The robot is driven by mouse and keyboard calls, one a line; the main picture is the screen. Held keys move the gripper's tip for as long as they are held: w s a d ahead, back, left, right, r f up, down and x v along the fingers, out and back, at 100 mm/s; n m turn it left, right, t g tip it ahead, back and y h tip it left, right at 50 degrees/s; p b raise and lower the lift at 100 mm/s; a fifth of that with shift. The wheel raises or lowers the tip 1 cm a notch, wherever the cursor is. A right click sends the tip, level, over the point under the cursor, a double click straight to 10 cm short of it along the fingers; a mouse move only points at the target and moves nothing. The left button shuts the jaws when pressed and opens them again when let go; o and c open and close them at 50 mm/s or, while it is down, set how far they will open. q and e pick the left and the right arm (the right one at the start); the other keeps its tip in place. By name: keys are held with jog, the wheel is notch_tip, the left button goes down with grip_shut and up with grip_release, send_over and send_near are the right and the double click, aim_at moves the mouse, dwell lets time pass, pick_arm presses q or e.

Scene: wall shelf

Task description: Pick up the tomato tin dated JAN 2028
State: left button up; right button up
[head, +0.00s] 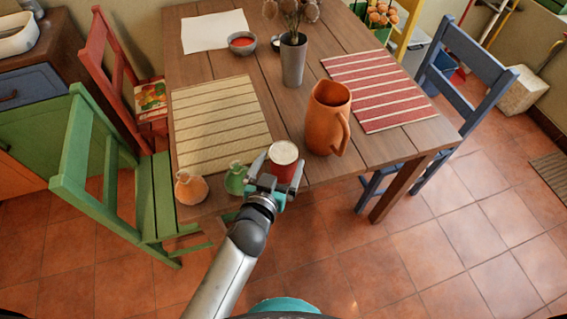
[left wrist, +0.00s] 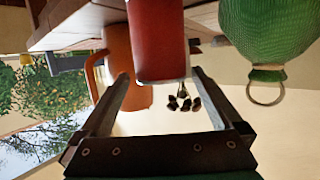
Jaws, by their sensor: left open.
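A red tin (head: 284,170) with a pale round lid stands upright at the near edge of the wooden table. Its label and date cannot be read in either view. My left gripper (head: 277,174) is open, with one finger on each side of the tin. In the left wrist view, which looks upside down, the red tin (left wrist: 157,40) reaches down between the spread fingers (left wrist: 160,78). Whether the fingers touch it cannot be told. My right gripper is in neither view.
A tall orange jug (head: 326,118) stands to the right. Striped mats (head: 220,122) lie on the table (head: 205,60). Chairs stand at both sides.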

aim_at(287, 145)
pick_arm(q)
jog(key=shift+r+b+x, duration=0.15)
jog(key=shift+b+x, duration=0.2)
jog(key=shift+x, duration=1.3)
jog(key=shift+r+b+x, duration=0.2)
jog(key=shift+b+x, duration=0.1)
jog(key=shift+x, duration=1.35)
jog(key=shift+w, duration=0.1)
grip_shut()
